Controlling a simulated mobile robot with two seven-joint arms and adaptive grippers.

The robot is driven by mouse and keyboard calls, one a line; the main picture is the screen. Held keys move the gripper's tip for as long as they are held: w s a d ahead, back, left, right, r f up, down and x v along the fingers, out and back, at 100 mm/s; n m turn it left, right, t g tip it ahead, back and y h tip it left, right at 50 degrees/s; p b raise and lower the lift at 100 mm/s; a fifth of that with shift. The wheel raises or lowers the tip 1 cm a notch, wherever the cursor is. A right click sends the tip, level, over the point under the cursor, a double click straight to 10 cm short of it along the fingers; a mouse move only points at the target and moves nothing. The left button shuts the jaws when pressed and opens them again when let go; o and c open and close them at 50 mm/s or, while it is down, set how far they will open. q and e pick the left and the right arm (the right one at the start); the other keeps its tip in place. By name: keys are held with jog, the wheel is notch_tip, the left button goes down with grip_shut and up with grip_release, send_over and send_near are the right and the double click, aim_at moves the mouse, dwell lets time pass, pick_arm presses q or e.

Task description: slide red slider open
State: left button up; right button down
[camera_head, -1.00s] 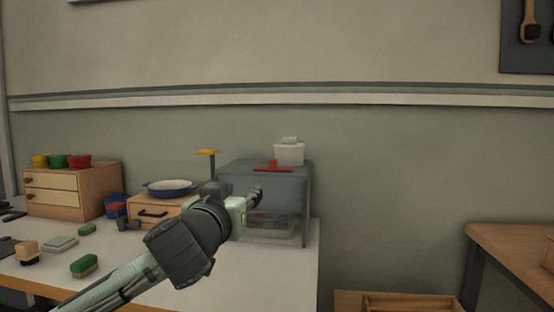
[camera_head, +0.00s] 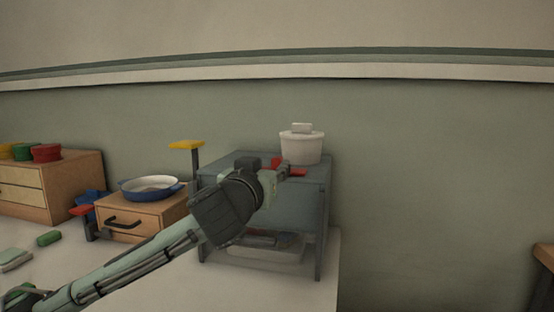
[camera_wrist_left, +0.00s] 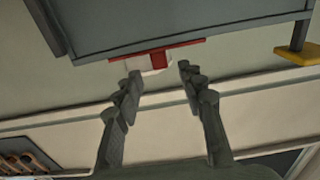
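The red slider (camera_head: 297,171) lies along the top front of the grey cabinet (camera_head: 309,203), with a raised red handle at its left part, partly behind my gripper. My left gripper (camera_head: 282,172) is at the height of the slider, in front of it. In the left wrist view, which is upside down, the red slider (camera_wrist_left: 185,46) runs along the cabinet's edge beyond the fingertips. The two fingers of my left gripper (camera_wrist_left: 160,70) are apart with nothing held between them. I cannot tell if a finger touches the handle. My right gripper is not in view.
A white lidded pot (camera_head: 301,147) stands on the cabinet behind the slider. A yellow-topped post (camera_head: 187,145) stands to its left. A wooden drawer box (camera_head: 143,217) carries a blue-rimmed pan (camera_head: 150,189). Clear containers sit under the cabinet.

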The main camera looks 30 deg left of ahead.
aim_at(275, 162)
pick_arm(q)
jog(key=x, duration=0.4)
jog(key=shift+p, duration=0.3)
jog(key=shift+w+a, duration=0.15)
jog(key=shift+w, duration=0.4)
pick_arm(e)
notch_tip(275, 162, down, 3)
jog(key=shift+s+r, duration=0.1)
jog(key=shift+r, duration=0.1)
pick_arm(q)
grip_shut()
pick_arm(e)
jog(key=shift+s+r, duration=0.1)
